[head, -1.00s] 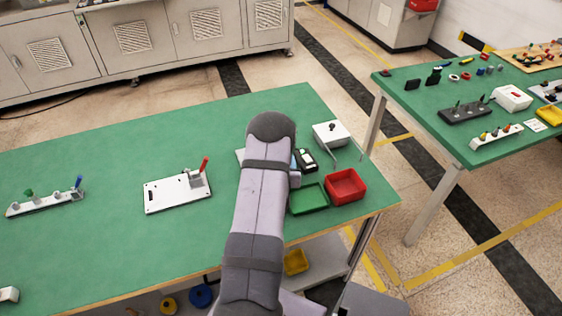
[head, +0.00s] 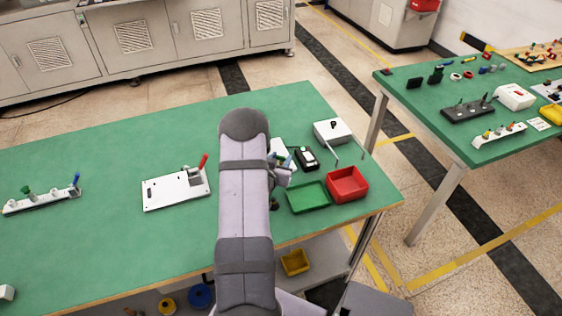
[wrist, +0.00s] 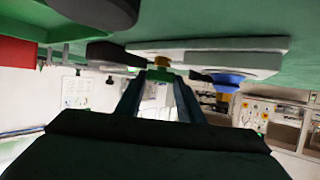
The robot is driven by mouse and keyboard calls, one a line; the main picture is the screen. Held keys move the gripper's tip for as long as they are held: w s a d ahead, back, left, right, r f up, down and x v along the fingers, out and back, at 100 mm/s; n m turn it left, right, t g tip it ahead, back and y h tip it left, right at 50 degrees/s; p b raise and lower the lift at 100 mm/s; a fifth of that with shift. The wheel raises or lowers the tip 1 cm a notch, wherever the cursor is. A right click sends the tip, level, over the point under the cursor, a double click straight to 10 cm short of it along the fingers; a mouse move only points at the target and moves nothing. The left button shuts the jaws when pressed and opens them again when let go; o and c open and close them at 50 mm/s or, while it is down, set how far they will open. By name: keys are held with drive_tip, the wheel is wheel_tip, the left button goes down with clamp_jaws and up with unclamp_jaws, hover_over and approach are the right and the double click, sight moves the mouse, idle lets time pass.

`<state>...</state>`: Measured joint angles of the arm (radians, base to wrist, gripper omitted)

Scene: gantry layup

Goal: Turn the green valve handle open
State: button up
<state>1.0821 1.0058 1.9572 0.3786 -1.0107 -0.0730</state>
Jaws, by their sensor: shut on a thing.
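A pale panel (wrist: 270,47) fills the upper middle of the wrist view, carrying a brass-coloured fitting (wrist: 161,61) and a blue knob (wrist: 228,80) to its right. My gripper (wrist: 162,82) reaches to the fitting, its two fingers shut on the green valve handle (wrist: 160,74), of which only a small part shows between them. In the head view my arm hides most of this panel (head: 279,148); my gripper (head: 281,174) shows just right of the arm. The handle's angle cannot be told.
A green tray (head: 307,198) and a red bin (head: 347,185) stand right of my gripper. A black device (head: 306,158) and a white box with a lever (head: 332,131) lie behind them. A white plate with a red lever (head: 176,190) is left of my arm.

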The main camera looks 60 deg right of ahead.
drive_tip(key=shift+r, duration=0.1)
drive_tip(key=o, duration=1.1)
drive_tip(key=shift+c, duration=0.2)
drive_tip(key=shift+a+r, duration=0.1)
drive_tip(key=shift+a, duration=0.4)
drive_tip(key=shift+b+v, duration=0.9)
drive_tip(key=shift+v, duration=2.25)
drive_tip(key=shift+r, duration=0.1)
